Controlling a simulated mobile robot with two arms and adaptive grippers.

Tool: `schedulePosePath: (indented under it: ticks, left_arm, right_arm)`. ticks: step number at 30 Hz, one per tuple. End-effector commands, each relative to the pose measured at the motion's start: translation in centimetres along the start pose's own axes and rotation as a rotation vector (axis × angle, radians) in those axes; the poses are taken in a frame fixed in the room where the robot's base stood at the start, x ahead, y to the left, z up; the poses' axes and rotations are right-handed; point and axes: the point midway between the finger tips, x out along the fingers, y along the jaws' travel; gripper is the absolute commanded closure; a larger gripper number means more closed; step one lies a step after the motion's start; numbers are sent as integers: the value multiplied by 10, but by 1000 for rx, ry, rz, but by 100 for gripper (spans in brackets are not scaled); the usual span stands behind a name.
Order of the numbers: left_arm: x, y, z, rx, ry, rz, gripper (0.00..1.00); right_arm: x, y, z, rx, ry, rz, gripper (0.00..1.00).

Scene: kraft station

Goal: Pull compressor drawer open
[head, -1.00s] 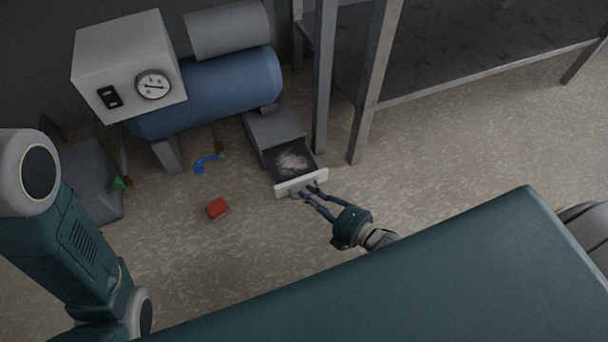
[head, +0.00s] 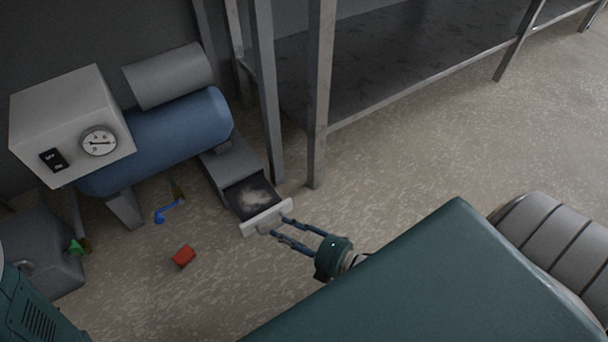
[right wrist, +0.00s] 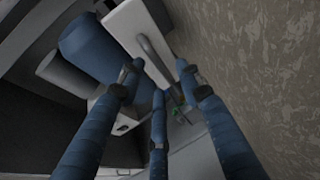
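The compressor drawer (head: 250,196) is pulled out of its grey housing (head: 231,163) below the blue tank, and pale material lies inside it. Its white front panel (head: 255,223) carries a grey handle, which shows in the right wrist view (right wrist: 154,62). My right gripper (head: 281,227) is at the drawer front, with its blue fingers spread apart. In the right wrist view, the fingers (right wrist: 158,78) stand apart around the handle's near end, and none clearly grips it. My left gripper is out of view; only part of my left arm shows at the lower left.
The compressor's blue tank (head: 165,140) and gauge box (head: 70,125) stand behind the drawer. A metal table leg (head: 318,100) rises close to the drawer's right. A red block (head: 184,256) and a blue valve handle (head: 167,211) are to the left.

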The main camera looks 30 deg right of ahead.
Motion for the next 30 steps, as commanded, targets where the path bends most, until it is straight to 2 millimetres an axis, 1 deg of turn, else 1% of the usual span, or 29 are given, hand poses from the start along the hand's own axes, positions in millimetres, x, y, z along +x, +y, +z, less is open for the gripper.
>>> schedulePosePath:
  ticks: [1,6,9,12,15,18,30]
  left_arm:
    - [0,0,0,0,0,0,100]
    - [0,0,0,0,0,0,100]
    - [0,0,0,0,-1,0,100]
    - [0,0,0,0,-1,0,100]
    - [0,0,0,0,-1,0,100]
    - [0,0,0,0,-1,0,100]
    - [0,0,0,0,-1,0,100]
  right_arm:
    - [-13,-2,0,0,0,-5,65]
    - [-51,-2,-1,0,1,-6,65]
    - [-69,-2,0,0,0,-4,65]
    - [-82,-2,0,-1,0,-4,65]
    - [-89,-1,0,-1,0,-1,65]
    - [-92,0,0,-1,0,-1,65]
    - [-93,0,0,-1,0,-1,65]
